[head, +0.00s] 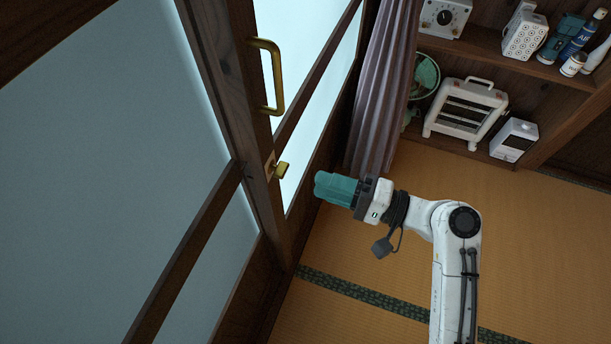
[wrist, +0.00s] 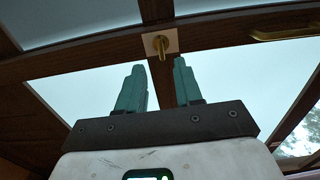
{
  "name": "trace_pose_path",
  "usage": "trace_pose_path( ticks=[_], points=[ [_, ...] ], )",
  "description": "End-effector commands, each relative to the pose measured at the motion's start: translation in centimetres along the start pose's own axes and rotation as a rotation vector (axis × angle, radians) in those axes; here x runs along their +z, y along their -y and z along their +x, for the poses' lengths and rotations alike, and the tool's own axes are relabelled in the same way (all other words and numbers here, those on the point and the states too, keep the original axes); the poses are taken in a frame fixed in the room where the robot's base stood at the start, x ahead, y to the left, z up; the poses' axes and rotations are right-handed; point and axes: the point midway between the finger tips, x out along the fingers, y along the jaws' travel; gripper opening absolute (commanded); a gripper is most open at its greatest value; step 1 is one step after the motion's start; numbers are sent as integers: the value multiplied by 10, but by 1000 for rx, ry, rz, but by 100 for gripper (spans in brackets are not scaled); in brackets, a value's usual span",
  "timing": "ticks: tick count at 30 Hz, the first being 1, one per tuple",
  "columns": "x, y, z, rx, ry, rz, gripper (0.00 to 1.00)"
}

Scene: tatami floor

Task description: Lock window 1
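The window (head: 185,120) has dark wooden frames and pale panes and fills the left of the head view. A brass lock knob (head: 280,170) sticks out from a small plate on its upright frame. In the wrist view the knob (wrist: 160,46) is on a pale plate, just beyond and between the fingertips. My gripper (head: 320,185) has teal fingers pointed at the window, a short way right of the knob and apart from it. In the wrist view my gripper (wrist: 158,75) is open, with an empty gap between its fingers.
A brass pull handle (head: 278,76) is above the knob. A purple curtain (head: 385,85) hangs beside the window. Shelves at the back right hold a white heater (head: 465,112), a white box (head: 514,140) and bottles. The tatami floor (head: 540,230) is clear.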

Motion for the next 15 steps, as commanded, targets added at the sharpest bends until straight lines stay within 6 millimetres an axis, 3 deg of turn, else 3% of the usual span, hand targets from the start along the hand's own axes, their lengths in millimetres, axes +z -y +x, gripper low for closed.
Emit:
trace_pose_path(
  ticks=[6, 15],
  points=[
    [0, 0, -24, 0, 0, 1, 35],
    [0, 0, -28, 0, 0, 0, 35]
  ],
)
